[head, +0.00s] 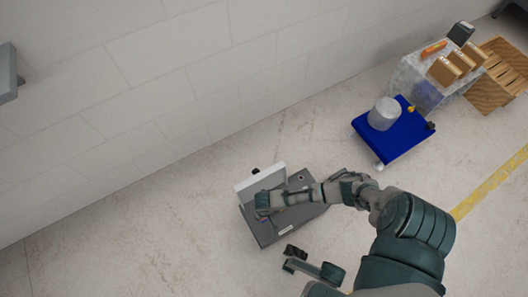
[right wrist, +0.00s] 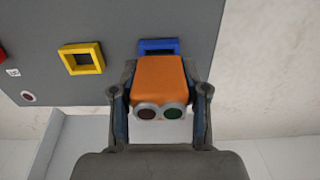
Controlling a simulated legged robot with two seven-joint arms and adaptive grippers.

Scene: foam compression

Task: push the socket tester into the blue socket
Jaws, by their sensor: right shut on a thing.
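The socket tester (right wrist: 158,82) is an orange block with a dark red and a green round lens on its near end. My right gripper (right wrist: 159,108) is shut on it, one finger at each side. The blue socket (right wrist: 158,44) is a square frame on the grey panel, right behind the tester's far end, which covers its lower part. Whether the tester touches or enters it, I cannot tell. In the head view, my right gripper (head: 264,204) is over the grey panel box (head: 262,230); tester and socket are hidden or too small there. A dark part at bottom centre may be my left gripper (head: 294,251); its jaws are unclear.
A yellow square socket (right wrist: 82,58) is on the panel left of the blue one. A white raised part (head: 260,180) stands at the box's back edge. A blue cart (head: 400,145) with a grey cylinder (head: 384,113) stands right. Floor left of the box is clear.

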